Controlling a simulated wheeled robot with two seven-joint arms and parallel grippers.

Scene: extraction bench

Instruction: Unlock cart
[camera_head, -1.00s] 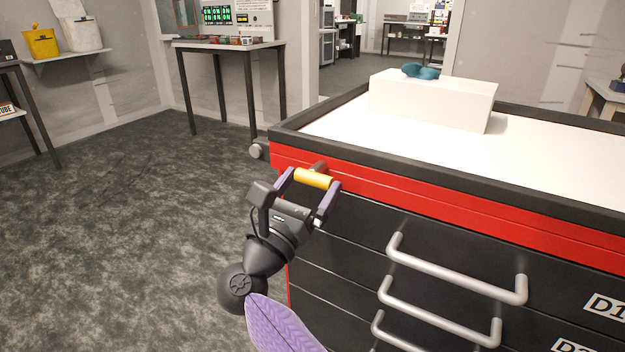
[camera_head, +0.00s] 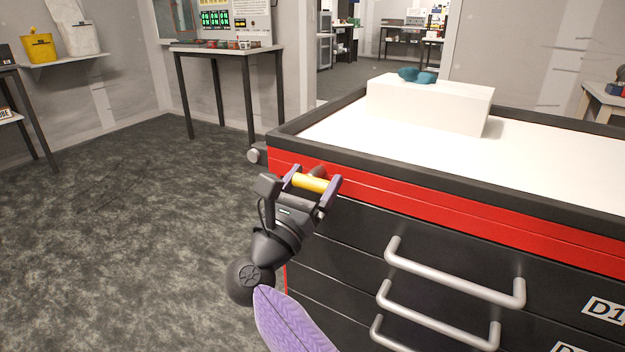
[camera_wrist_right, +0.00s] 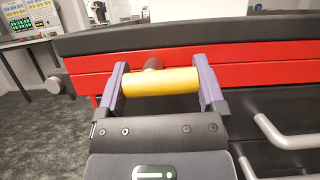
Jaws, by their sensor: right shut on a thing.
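The cart (camera_head: 430,205) is black and red with a white top and fills the right of the head view. A yellow bar-shaped handle (camera_head: 311,183) sticks out from its red band near the left corner. My right gripper (camera_head: 312,184) is shut on the yellow handle, one purple finger at each end. In the right wrist view the handle (camera_wrist_right: 160,82) lies level between the fingers, with a grey stem behind it joining the red band. My left gripper is not in view.
Silver drawer handles (camera_head: 455,270) stick out from the cart front, right of my gripper. A white box (camera_head: 430,104) with teal items on it stands on the cart top. A side table (camera_head: 215,45) stands at the back left. The grey floor on the left is clear.

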